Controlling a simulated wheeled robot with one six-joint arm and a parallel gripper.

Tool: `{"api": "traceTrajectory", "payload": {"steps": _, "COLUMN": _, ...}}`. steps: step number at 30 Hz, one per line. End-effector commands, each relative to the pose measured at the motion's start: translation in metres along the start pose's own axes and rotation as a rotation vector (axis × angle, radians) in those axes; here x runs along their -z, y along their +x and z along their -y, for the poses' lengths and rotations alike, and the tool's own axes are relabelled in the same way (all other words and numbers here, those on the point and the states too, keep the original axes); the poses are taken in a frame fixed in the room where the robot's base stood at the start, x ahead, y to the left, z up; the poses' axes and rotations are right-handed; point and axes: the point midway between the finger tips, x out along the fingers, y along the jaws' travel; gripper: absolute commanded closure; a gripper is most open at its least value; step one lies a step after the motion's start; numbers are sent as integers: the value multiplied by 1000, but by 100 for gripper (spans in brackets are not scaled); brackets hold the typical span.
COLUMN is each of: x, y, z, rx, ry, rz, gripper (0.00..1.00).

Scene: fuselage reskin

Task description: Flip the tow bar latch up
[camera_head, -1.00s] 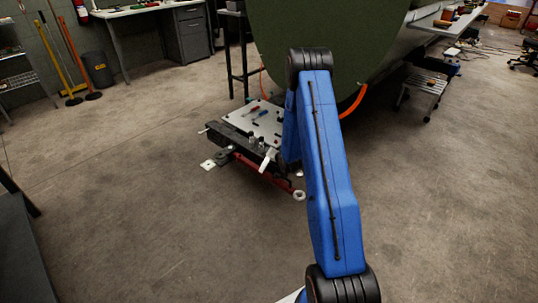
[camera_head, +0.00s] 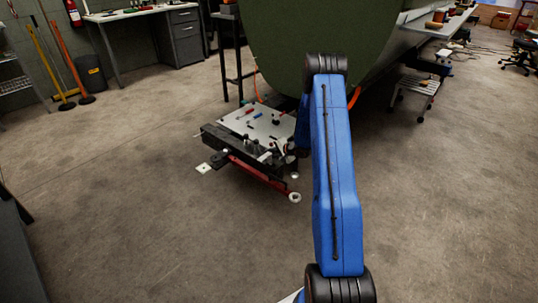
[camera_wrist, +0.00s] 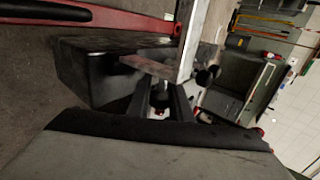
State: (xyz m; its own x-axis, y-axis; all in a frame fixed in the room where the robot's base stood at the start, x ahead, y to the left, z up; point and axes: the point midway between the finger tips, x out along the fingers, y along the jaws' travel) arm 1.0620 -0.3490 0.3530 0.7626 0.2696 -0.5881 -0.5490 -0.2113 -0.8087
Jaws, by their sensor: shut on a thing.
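The cart (camera_head: 270,118) stands low on the floor with a light top and a dark front beam. The red tow bar (camera_head: 258,173) runs along its front, ending in a pale ring at the right. It also crosses the top left of the wrist view (camera_wrist: 85,14). The tow bar latch shows as a pale metal piece (camera_head: 266,156) at the cart's front, and as a metal strip and plate in the wrist view (camera_wrist: 190,42). My gripper (camera_wrist: 163,95) is shut on the latch between its dark fingers. In the head view my arm mostly hides the gripper.
Small tools lie on the cart top. A large green fuselage (camera_head: 290,45) rises behind the cart. A black stand (camera_head: 231,65) is behind left, and a step stool (camera_head: 416,88) is at right.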

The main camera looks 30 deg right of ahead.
Motion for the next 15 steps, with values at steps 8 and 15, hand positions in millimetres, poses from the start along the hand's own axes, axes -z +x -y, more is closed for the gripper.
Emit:
{"api": "traceTrajectory", "payload": {"steps": 8, "x": 4, "y": 2, "z": -4, "rx": -1, "ry": 92, "rz": 65, "gripper": 100}}
{"api": "traceTrajectory", "payload": {"steps": 15, "x": 5, "y": 4, "z": -5, "rx": 0, "ry": 124, "rz": 88, "gripper": 100}}
